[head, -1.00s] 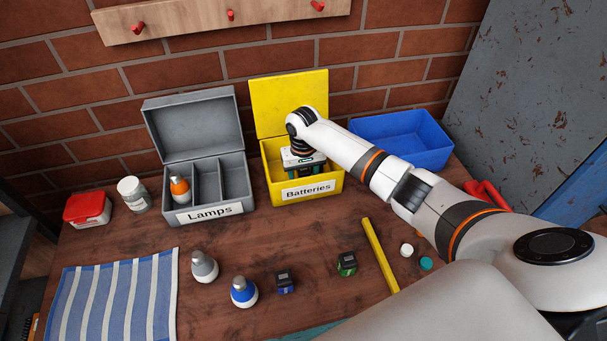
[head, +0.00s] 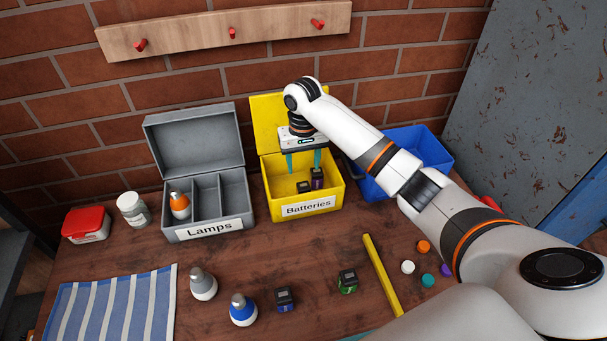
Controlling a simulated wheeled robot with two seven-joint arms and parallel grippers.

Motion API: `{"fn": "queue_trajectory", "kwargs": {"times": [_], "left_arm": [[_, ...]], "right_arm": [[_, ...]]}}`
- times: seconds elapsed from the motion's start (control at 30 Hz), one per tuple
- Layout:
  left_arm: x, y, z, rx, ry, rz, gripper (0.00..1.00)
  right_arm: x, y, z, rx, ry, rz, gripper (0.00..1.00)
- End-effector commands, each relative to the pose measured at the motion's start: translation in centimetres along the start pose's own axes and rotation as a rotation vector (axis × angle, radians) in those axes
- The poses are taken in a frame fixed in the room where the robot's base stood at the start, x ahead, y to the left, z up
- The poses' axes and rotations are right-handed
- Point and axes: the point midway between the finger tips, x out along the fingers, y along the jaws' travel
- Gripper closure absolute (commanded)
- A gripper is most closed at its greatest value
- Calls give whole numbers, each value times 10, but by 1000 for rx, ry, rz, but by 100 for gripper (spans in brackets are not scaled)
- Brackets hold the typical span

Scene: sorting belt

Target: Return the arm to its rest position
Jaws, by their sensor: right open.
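My right gripper (head: 304,162) hangs over the yellow Batteries box (head: 308,209), its two teal fingers apart and empty, pointing down. Two dark batteries lie in the box below it: one with purple (head: 317,178) and a darker one (head: 303,187). The grey Lamps box (head: 209,230) stands open to the left with an orange lamp (head: 180,205) in its left compartment. On the table are a grey lamp (head: 203,284), a blue lamp (head: 242,310), a dark blue battery (head: 285,299) and a green battery (head: 348,281). My left gripper is not in view.
A blue bin (head: 424,151) stands behind my right arm. A yellow strip (head: 382,275) and several coloured caps lie at the right. A red-lidded container (head: 86,225), a jar (head: 133,209) and a striped cloth (head: 110,307) are at the left. A wooden rail (head: 225,29) hangs on the wall.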

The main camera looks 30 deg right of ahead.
Motion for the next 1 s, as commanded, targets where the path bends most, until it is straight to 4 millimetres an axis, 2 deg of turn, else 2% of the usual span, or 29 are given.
{"fn": "queue_trajectory", "kwargs": {"times": [0.13, 0.67, 1.0], "left_arm": [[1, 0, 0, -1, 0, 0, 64], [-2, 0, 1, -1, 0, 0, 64], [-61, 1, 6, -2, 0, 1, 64]], "right_arm": [[-8, 0, 0, 1, 0, -1, 46], [-12, 0, 0, 0, 0, 0, 46], [-70, 0, 0, 0, 0, 0, 46]]}}
